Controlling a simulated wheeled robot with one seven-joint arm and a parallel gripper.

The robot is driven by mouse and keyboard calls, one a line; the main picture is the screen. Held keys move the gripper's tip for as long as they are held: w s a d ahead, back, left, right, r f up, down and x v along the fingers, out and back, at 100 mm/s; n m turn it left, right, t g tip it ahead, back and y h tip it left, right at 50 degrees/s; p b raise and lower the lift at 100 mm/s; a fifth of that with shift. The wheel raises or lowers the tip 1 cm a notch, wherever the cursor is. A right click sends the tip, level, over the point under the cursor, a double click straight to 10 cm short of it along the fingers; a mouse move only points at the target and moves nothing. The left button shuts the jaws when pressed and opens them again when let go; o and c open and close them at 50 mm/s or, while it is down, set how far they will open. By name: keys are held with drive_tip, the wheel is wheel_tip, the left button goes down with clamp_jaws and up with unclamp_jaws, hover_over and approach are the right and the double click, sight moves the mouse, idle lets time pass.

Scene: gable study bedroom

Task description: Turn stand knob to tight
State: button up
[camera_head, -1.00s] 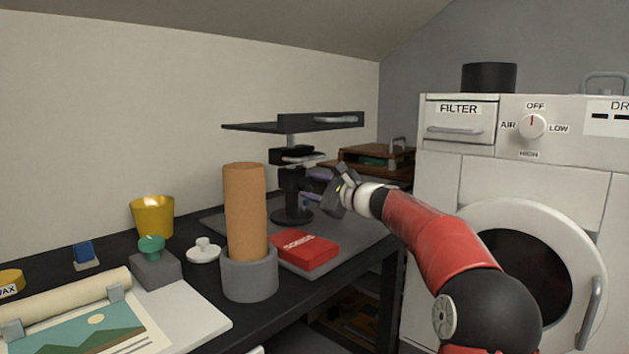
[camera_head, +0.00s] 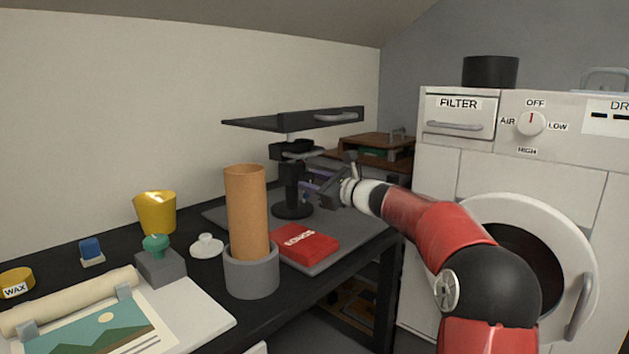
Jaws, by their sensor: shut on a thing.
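The black stand (camera_head: 292,210) has a round base, an upright column and a flat black platform (camera_head: 292,121) with a grey handle on top. My gripper (camera_head: 318,189) reaches in from the right, beside the column at mid height. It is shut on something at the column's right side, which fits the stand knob. The knob itself is hidden by the fingers, so I cannot see how far it is turned.
A red box (camera_head: 302,245) lies in front of the stand. A brown cylinder (camera_head: 247,210) stands upright in a grey holder (camera_head: 252,272). A yellow cup (camera_head: 156,213) is at the left. The white appliance (camera_head: 450,180) is at the right, its round door open.

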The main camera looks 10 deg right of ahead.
drive_tip(key=shift+f, duration=0.15)
drive_tip(key=o, duration=1)
drive_tip(key=b+v, duration=0.1)
drive_tip(key=v, duration=0.7)
drive_tip(key=shift+w, duration=0.1)
